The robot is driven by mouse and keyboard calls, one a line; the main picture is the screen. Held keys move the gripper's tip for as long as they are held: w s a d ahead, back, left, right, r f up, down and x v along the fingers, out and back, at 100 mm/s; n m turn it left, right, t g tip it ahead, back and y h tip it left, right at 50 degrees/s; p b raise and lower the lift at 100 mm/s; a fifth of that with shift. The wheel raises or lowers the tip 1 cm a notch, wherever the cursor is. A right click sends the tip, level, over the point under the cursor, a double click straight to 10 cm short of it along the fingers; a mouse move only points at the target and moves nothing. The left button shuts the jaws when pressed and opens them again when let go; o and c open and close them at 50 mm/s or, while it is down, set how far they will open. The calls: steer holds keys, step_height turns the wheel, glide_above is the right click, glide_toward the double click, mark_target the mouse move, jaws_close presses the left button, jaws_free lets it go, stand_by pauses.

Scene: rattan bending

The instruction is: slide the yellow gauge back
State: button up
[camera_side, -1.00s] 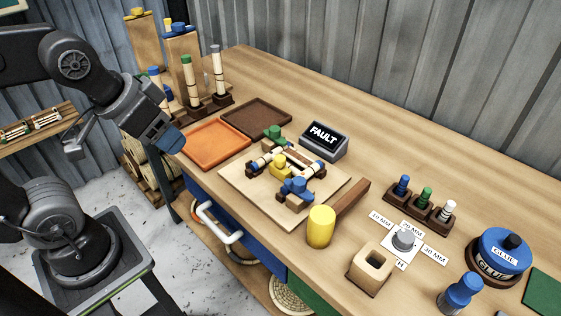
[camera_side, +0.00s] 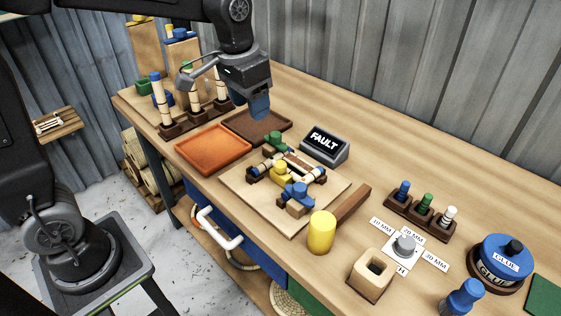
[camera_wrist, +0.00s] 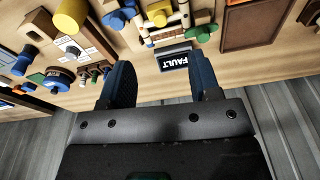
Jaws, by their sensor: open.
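The yellow gauge (camera_side: 281,172) sits in the middle of the bending jig on the pale board (camera_side: 235,192), between a blue clamp (camera_side: 297,194) and a green clamp (camera_side: 274,140). Rattan pieces lie around it. In the wrist view the yellow gauge (camera_wrist: 158,13) is at the top edge, partly cut off. My gripper (camera_side: 259,106) is above the brown tray, behind the jig and apart from the gauge. In the wrist view my gripper (camera_wrist: 160,78) has its two blue fingers spread with nothing between them.
A FAULT display (camera_side: 324,143) stands right behind the jig. A mallet with a yellow head (camera_side: 321,232) lies in front of it. The orange tray (camera_side: 213,148) and brown tray (camera_side: 284,122) are empty. Rattan posts in racks (camera_side: 170,129) stand at the back left.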

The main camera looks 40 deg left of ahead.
steer(key=g, duration=0.2)
glide_above(281, 163)
step_height(281, 163, down, 5)
steer(key=shift+m, duration=0.3)
step_height(281, 163, down, 14)
steer(key=shift+s+r, duration=0.1)
steer(key=shift+r, duration=0.05)
steer(key=shift+c, duration=0.2)
jaws_close()
